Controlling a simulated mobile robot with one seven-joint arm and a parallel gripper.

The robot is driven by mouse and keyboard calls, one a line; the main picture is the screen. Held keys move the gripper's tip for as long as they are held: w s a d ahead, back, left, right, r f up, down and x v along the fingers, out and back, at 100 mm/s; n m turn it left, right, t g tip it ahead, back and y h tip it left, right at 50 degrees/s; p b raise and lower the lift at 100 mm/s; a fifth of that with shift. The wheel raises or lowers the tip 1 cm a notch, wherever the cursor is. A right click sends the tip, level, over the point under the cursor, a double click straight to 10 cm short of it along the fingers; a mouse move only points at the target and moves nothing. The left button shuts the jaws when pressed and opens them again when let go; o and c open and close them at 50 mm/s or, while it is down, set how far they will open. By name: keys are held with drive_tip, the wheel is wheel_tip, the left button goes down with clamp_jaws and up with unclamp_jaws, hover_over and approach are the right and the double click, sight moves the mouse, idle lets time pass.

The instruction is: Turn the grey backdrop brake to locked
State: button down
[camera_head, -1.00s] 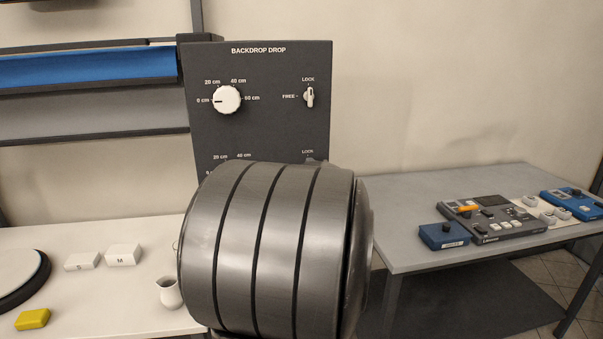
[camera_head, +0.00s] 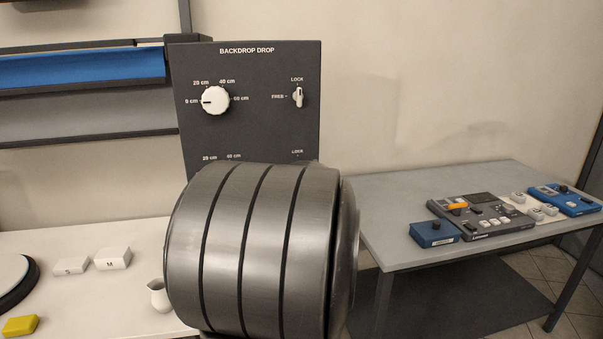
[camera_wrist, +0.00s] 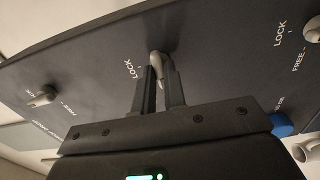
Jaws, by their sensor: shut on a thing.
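The dark backdrop panel (camera_head: 250,125) stands ahead, with its upper row showing a white dial (camera_head: 215,100) and a white brake lever (camera_head: 298,97) upright toward LOCK. My arm hides the lower rows in the head view. In the wrist view, my gripper (camera_wrist: 160,72) is shut on the grey middle brake lever (camera_wrist: 157,64), with a finger on each side. LOCK is printed to its left; the lever appears to run downward between the fingers, and its FREE label is hidden. Another lever (camera_wrist: 42,96) is at left and one more (camera_wrist: 312,35) at right.
A blue knob (camera_wrist: 282,125) sits right of my gripper in the wrist view. A white table (camera_head: 90,240) with small blocks and a pitcher (camera_head: 158,295) is at left. A grey table (camera_head: 385,195) with control boxes is at right.

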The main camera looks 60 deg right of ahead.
drive_tip(key=shift+m, duration=0.3)
drive_tip(key=m, duration=1.7)
drive_tip(key=shift+f, duration=0.1)
idle(0.3)
drive_tip(key=c, duration=1.5)
unclamp_jaws()
